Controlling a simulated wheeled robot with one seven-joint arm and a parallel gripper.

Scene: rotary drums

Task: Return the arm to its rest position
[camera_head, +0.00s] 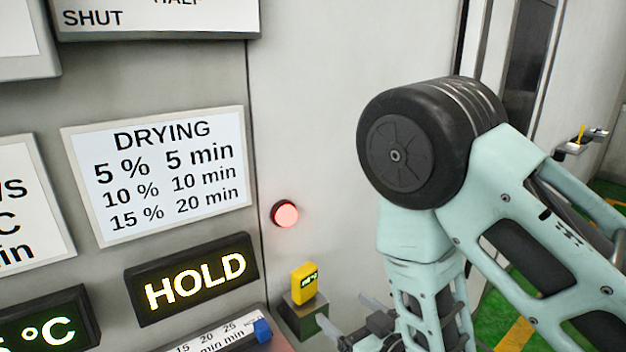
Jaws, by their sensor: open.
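My arm is bent in the right half of the view, with its large black joint high and its pale green links running down. My gripper (346,314) is low in the view, left of the lower link. Its two grey fingers are apart, with nothing seen between them. They point left, toward the panel. A small yellow device (304,284) with a dark display sits on a bracket (303,313) just left of and above the fingers. I cannot tell whether the gripper touches the bracket. The gripper's underside is cut off by the lower edge.
The grey panel at left bears a DRYING sign (160,174), a lit HOLD display (195,279), a glowing red round lamp or button (285,214) and a slider with a blue knob (262,331). Green floor (520,290) with a yellow line lies beyond my arm. A small wall shelf (574,147) is at far right.

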